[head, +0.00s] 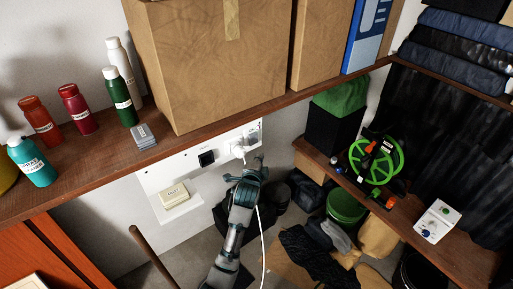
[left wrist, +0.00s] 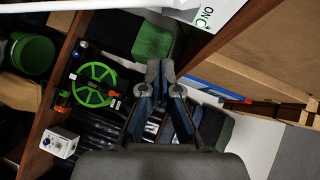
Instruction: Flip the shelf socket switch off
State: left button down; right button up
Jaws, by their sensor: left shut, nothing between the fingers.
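A white socket panel (head: 222,147) is on the wall below the shelf, with a black square part (head: 207,158) and, to its right, a white plug (head: 239,150) with a white cable. My left gripper (head: 259,164) is shut and empty, just below and right of the plug; whether it touches the panel I cannot tell. In the left wrist view the shut fingers (left wrist: 161,68) point up, below a white corner marked "ON" (left wrist: 196,8). The switch's own position cannot be read. My right gripper is not in view.
The wooden shelf (head: 95,172) above holds bottles and cardboard boxes (head: 215,60). A cream box (head: 174,195) is on the wall at lower left. A lower right shelf (head: 400,215) carries a green reel (head: 376,159) and a white box (head: 437,221). The white cable (head: 263,235) hangs beside my arm.

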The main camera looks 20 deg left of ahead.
aim_at(253, 139)
pick_arm(q)
jog(key=w+a+f, duration=0.3)
jog(key=w, duration=0.5)
jog(key=shift+a+p, duration=0.3)
jog(key=shift+p, duration=0.15)
jog(key=shift+w, duration=0.15)
jog(key=shift+w+a+f+m+t+b, duration=0.1)
jog(key=shift+w+a+m+t+b, duration=0.1)
jog(key=shift+m+t+b, duration=0.15)
